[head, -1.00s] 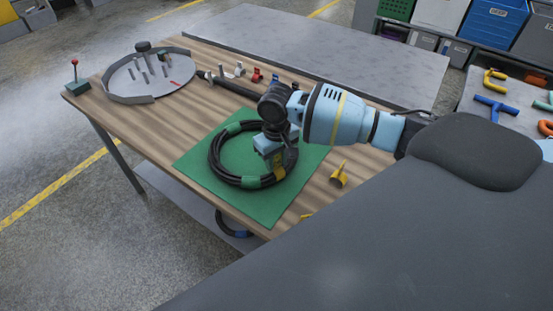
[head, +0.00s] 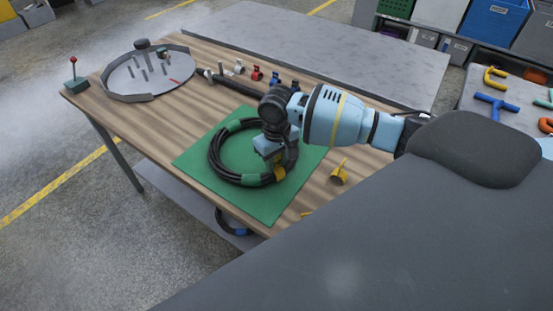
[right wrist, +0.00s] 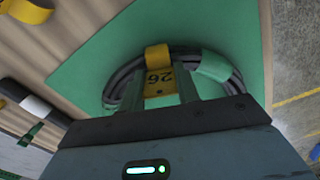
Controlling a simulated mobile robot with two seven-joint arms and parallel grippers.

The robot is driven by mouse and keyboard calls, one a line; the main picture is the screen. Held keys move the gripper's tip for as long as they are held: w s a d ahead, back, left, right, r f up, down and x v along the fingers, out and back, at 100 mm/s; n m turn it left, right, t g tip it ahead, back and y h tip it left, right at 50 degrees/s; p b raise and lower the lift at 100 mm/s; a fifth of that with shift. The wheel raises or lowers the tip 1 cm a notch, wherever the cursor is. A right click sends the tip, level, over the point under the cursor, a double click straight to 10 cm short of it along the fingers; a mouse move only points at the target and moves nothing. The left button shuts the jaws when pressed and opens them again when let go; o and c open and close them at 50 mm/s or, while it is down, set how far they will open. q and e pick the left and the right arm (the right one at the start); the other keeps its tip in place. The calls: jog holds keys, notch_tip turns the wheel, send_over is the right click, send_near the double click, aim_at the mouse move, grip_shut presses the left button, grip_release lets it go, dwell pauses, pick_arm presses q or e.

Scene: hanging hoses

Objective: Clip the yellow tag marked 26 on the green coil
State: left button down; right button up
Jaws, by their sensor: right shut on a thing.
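The green coil is a black hose coil (head: 217,168) with green bands, lying flat on a green mat (head: 268,208). My right gripper (head: 270,160) is over the coil's right part, pointing down. It is shut on the yellow tag (right wrist: 159,80), whose 26 shows between the fingers in the right wrist view. The tag's curved yellow end (right wrist: 157,56) lies over the coil's hose, beside a green band (right wrist: 214,66). I cannot tell whether the clip is fully around the hose. My left gripper is not in view.
Another yellow clip (head: 340,173) stands on the wooden table right of the mat. Red, white and blue clips (head: 257,74) stand at the back. A round grey tray with pegs (head: 150,74) is at the far left. A grey bench lies behind.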

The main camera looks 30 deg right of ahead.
jog(key=o, duration=1.1)
jog(key=shift+c, duration=0.2)
jog(key=shift+r+p, duration=0.35)
jog(key=shift+r, duration=3.55)
jog(key=shift+f, duration=0.1)
